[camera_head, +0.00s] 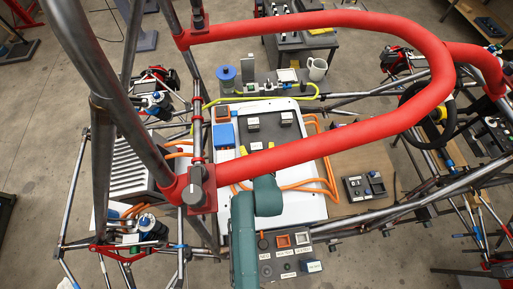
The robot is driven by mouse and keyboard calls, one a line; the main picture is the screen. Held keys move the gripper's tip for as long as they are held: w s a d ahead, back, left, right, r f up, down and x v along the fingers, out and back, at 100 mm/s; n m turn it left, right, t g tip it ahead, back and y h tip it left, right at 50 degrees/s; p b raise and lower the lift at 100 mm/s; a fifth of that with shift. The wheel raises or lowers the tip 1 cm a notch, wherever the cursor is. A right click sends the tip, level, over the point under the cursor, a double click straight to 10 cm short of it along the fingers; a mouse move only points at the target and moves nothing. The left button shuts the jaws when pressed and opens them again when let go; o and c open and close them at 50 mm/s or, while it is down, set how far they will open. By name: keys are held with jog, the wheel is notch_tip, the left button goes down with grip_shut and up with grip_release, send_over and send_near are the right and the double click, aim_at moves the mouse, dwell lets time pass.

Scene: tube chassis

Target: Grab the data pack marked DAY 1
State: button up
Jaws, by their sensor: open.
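No label reading DAY 1 can be made out at this size. Two small dark blocks with pale labels stand on the dark panel on the white tray (310,207): a left block (253,125) and a right block (287,118). A small blue-grey box (311,266) with a pale label sits on the dark console at the bottom. I cannot tell which of these is a data pack. My teal arm reaches up from the bottom edge over the tray's lower edge. My gripper cannot be made out; it may be hidden beneath the arm.
A thick red padded tube (330,148) crosses over the tray, and grey chassis tubes surround it. Orange cables (328,170) run along the tray's right side. A blue box (223,134) lies at its left. A small dark device (364,187) sits on brown board to the right.

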jog(key=shift+x, duration=0.95)
jog(key=c, duration=1.3)
